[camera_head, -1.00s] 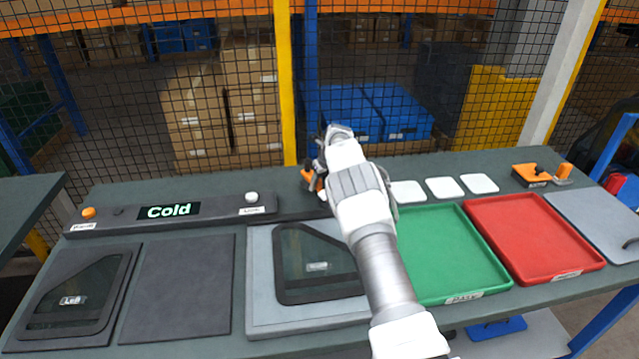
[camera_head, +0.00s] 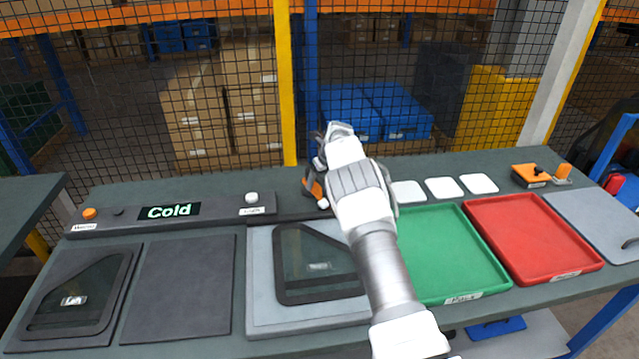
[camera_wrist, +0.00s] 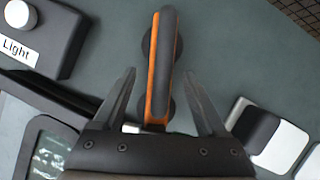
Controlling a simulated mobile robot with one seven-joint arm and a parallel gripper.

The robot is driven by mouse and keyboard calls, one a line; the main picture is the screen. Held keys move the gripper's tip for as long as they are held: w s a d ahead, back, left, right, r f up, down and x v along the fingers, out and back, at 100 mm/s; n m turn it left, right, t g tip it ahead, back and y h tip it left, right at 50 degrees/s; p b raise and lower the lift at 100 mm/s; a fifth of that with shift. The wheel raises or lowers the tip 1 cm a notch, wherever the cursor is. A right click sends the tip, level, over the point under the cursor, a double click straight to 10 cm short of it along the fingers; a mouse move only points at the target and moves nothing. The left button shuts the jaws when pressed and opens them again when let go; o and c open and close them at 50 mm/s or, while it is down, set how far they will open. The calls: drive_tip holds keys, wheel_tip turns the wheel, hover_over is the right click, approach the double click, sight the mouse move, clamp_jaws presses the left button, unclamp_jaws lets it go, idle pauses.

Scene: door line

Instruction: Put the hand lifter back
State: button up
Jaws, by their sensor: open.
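The hand lifter (camera_wrist: 162,65), an orange and black handled tool with round dark cups, stands on the bench top in the wrist view. My gripper (camera_wrist: 160,95) is open, with one finger on each side of the lifter's lower part and visible gaps between. In the head view the hand lifter (camera_head: 313,187) shows just left of my gripper, partly hidden behind it.
A dark panel with a "Cold" display (camera_head: 169,211) lies to the left. Glass panes lie on a dark mat and a grey mat (camera_head: 262,300). A green tray (camera_head: 455,250), red tray (camera_head: 530,235) and white pads (camera_head: 443,187) are to the right. Mesh fence stands behind.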

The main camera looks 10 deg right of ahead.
drive_tip(key=s+d+r+n, duration=0.15)
drive_tip(key=s+r, duration=0.25)
drive_tip(key=r, duration=0.4)
drive_tip(key=s+r+n, duration=0.3)
drive_tip(key=s+r, duration=0.2)
drive_tip(key=r, duration=0.2)
drive_tip(key=s+d+r+n, duration=0.15)
drive_tip(key=s+r, duration=0.25)
drive_tip(key=r, duration=0.4)
drive_tip(key=s+a+r+n, duration=0.1)
drive_tip(key=s+r+n, duration=0.35)
drive_tip(key=s, duration=0.25)
drive_tip(key=s+a+r+n, duration=0.1)
drive_tip(key=s+r+n, duration=0.35)
drive_tip(key=s, duration=0.35)
drive_tip(key=s+f+n+h, duration=0.1)
drive_tip(key=s+f+n, duration=0.1)
drive_tip(key=s+n, duration=0.6)
drive_tip(key=s+a+f+n+t, duration=0.1)
drive_tip(key=s+n, duration=0.7)
drive_tip(key=s, duration=1)
drive_tip(key=shift+s+f+h, duration=0.15)
drive_tip(key=shift+f+h, duration=0.25)
drive_tip(key=shift+f, duration=0.45)
